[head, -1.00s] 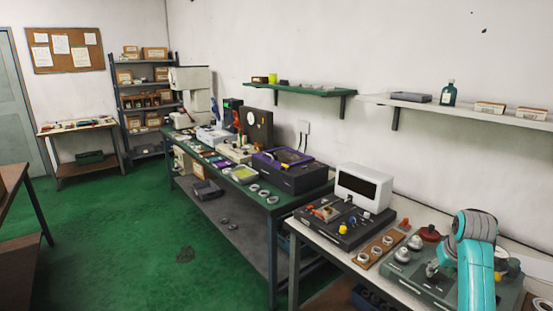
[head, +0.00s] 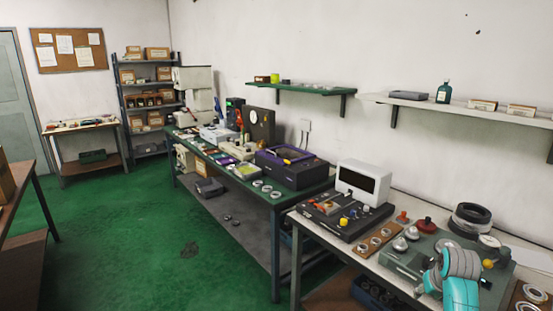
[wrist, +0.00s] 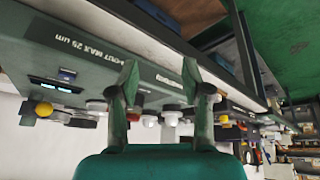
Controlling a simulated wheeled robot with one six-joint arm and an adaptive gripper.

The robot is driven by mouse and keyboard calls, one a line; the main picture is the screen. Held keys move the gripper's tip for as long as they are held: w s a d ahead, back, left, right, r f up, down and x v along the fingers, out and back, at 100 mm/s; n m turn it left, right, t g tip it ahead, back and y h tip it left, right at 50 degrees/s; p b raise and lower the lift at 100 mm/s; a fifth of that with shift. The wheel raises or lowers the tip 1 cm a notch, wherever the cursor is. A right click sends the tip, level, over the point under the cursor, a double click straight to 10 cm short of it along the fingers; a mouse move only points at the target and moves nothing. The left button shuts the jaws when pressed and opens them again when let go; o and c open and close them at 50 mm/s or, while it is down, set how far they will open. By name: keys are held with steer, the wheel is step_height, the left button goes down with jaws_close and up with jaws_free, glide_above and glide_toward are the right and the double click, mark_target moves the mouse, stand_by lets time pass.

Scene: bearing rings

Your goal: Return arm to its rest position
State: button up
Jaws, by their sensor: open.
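My turquoise and grey arm (head: 458,272) is at the lower right of the head view, over the front of the green test unit (head: 408,262). My gripper's fingers cannot be made out in the head view. In the wrist view my gripper (wrist: 160,72) has its two fingers spread apart, with nothing between them. The wrist view is turned over and shows the green unit (wrist: 60,65) with its lettering and yellow knob at the left, beyond the fingers.
On the near bench are a wooden strip with rings (head: 373,243), a black tray (head: 345,219), a white monitor (head: 363,183) and stacked black rings (head: 470,218). A wall shelf (head: 460,106) hangs above. The green floor (head: 150,240) at left is largely clear.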

steer(key=s+a+f+t, duration=0.2)
steer(key=s+a+f, duration=0.55)
steer(key=f, duration=0.25)
steer(key=s+a+f+t, duration=0.1)
steer(key=s+a+f, duration=0.5)
steer(key=s+f, duration=0.35)
steer(key=s+a+f+t, duration=0.2)
steer(key=s+a, duration=0.2)
steer(key=s, duration=0.6)
steer(key=s+a+r+n+t, duration=0.15)
steer(key=s+r, duration=0.25)
steer(key=s, duration=0.4)
steer(key=s+a+r+t, duration=0.1)
steer(key=s+a+r, duration=0.25)
steer(key=s, duration=0.45)
steer(key=s+a+r+t, duration=0.1)
steer(key=s+a+r, duration=0.1)
steer(key=s+r, duration=0.45)
steer(key=s+a+r+t+y, duration=0.1)
steer(key=s+r, duration=0.6)
steer(key=shift+y, duration=0.3)
